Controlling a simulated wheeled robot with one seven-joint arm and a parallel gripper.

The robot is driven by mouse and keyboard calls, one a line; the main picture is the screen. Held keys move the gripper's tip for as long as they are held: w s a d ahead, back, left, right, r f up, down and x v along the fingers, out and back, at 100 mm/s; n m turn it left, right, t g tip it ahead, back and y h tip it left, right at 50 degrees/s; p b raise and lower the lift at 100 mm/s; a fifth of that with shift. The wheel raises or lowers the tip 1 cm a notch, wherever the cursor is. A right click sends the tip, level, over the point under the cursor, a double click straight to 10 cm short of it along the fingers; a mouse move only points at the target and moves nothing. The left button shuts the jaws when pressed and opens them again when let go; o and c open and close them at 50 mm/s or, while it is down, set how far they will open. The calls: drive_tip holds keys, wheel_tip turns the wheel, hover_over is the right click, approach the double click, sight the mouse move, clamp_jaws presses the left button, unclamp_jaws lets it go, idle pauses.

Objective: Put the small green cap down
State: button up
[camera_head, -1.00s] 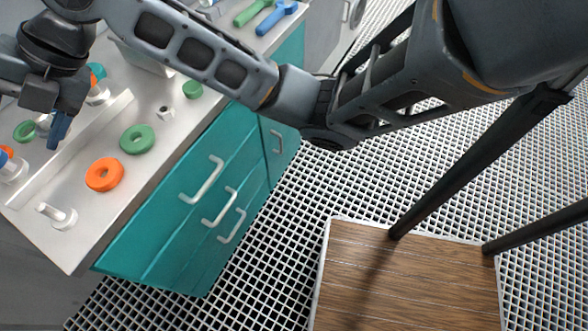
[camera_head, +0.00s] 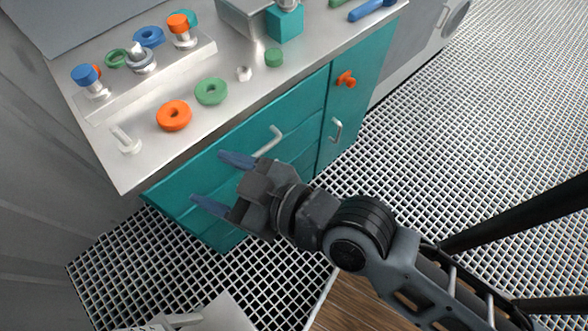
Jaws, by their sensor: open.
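The small green cap (camera_head: 274,57) sits on the metal counter (camera_head: 185,150), near its front edge and right of a small whitish nut (camera_head: 244,73). Nothing holds it. My gripper (camera_head: 223,182) is open, its two blue fingers spread with nothing between them. It appears in front of the teal drawers, below and left of the cap in the picture and well apart from it.
A green ring (camera_head: 211,91) and an orange ring (camera_head: 174,115) lie on the counter. A raised strip (camera_head: 165,75) carries capped fittings. A teal block (camera_head: 285,24) stands behind the cap. A drawer handle (camera_head: 268,141) is close to my gripper. An orange knob (camera_head: 346,79) shows against the cabinet.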

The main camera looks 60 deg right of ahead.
drive_tip(key=s+d+r+m, duration=0.1)
drive_tip(key=s+d, duration=0.3)
drive_tip(key=s, duration=0.6)
drive_tip(key=s+d+r+h, duration=0.1)
drive_tip(key=s+d, duration=0.3)
drive_tip(key=s, duration=0.6)
drive_tip(key=shift+s+r+m, duration=0.2)
drive_tip(key=shift+r+m, duration=0.2)
drive_tip(key=shift+r, duration=0.05)
